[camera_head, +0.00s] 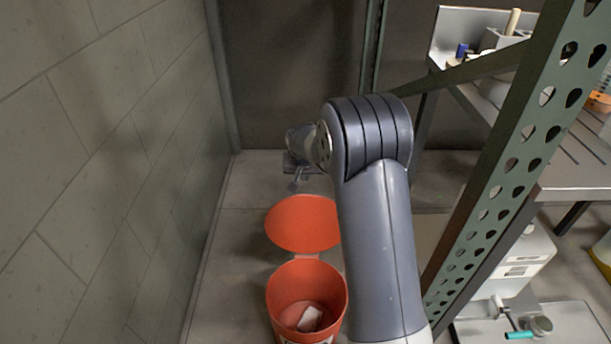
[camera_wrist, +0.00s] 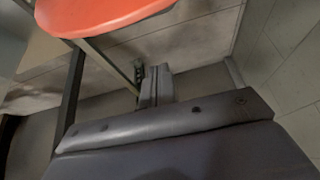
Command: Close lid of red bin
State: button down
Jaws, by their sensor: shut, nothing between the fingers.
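The red bin (camera_head: 284,273) stands on the floor near the left wall, with a small white item (camera_head: 310,319) inside it. Its round red lid (camera_head: 302,223) is open, tipped back beyond the far rim and joined by a hinge. My gripper (camera_head: 297,186) is above and beyond the lid in the head view, apart from it, small and partly blurred. In the wrist view my gripper (camera_wrist: 156,78) shows shut and empty, with the red lid (camera_wrist: 95,12) at the top left edge. My arm hides a little of the right side of bin and lid.
A green perforated rack post (camera_head: 505,150) rises to the right of my arm. Beyond it are a shelf (camera_head: 585,180) and a white container (camera_head: 522,262) low down. A tiled wall (camera_head: 100,150) bounds the left. Floor between wall and bin is clear.

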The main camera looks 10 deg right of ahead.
jog(key=shift+s+a+f+b, duration=0.1)
jog(key=shift+s+f+b, duration=0.25)
jog(key=shift+f, duration=0.55)
jog(key=shift+s+a+f+b, duration=0.1)
jog(key=shift+s+f+b, duration=0.1)
jog(key=shift+f+b, duration=0.5)
jog(key=shift+s+f+b, duration=0.2)
jog(key=shift+s+f, duration=0.05)
jog(key=shift+f, duration=0.85)
jog(key=shift+d, duration=0.1)
